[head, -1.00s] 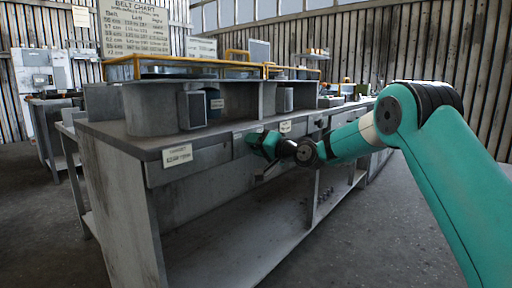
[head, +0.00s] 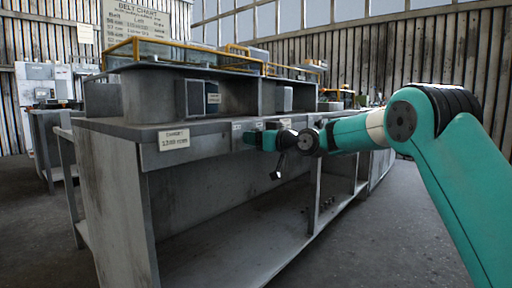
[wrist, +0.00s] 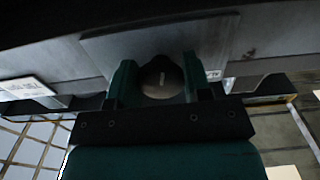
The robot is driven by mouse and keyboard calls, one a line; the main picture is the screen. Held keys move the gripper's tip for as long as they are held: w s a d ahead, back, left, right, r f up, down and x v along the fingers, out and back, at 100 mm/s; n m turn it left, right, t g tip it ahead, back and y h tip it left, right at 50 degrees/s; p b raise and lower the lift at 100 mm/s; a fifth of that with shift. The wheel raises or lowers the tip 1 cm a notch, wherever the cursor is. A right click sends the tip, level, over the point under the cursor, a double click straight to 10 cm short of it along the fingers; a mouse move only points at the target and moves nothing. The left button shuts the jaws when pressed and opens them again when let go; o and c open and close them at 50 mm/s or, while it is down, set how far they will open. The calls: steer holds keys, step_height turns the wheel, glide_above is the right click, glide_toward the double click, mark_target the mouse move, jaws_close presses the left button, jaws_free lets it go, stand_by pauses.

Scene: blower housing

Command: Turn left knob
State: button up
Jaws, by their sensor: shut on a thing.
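The left knob (wrist: 161,79) is a dark round dial with a short pale mark, nearly upright in the wrist view. It sits on the grey front panel (wrist: 110,45) of the bench. My gripper (wrist: 158,80) has one green finger on each side of the knob and is shut on it. In the head view my gripper (head: 254,138) reaches the bench's front panel just under the worktop edge, and it hides the knob there.
A white target label (head: 174,139) hangs on the panel left of my gripper; its number is hard to read. The grey bench (head: 115,165) has an open lower shelf. A yellow-railed housing (head: 150,95) stands on top. The floor at right is clear.

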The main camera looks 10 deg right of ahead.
steer(key=n+b, duration=0.4)
steer(key=n, duration=0.1)
steer(key=shift+d+f+n, duration=0.1)
steer(key=shift+f+n, duration=0.1)
steer(key=shift+n, duration=0.1)
steer(key=n+b, duration=0.2)
steer(key=n, duration=0.1)
steer(key=n+b, duration=0.1)
steer(key=n, duration=0.1)
steer(key=shift+w+r, duration=0.1)
steer(key=shift+r, duration=0.15)
steer(key=shift+b, duration=0.3)
steer(key=o, duration=0.9)
steer(key=p+v, duration=0.2)
steer(key=v, duration=1.5)
steer(key=shift+d+r, duration=0.1)
steer(key=shift+d, duration=0.05)
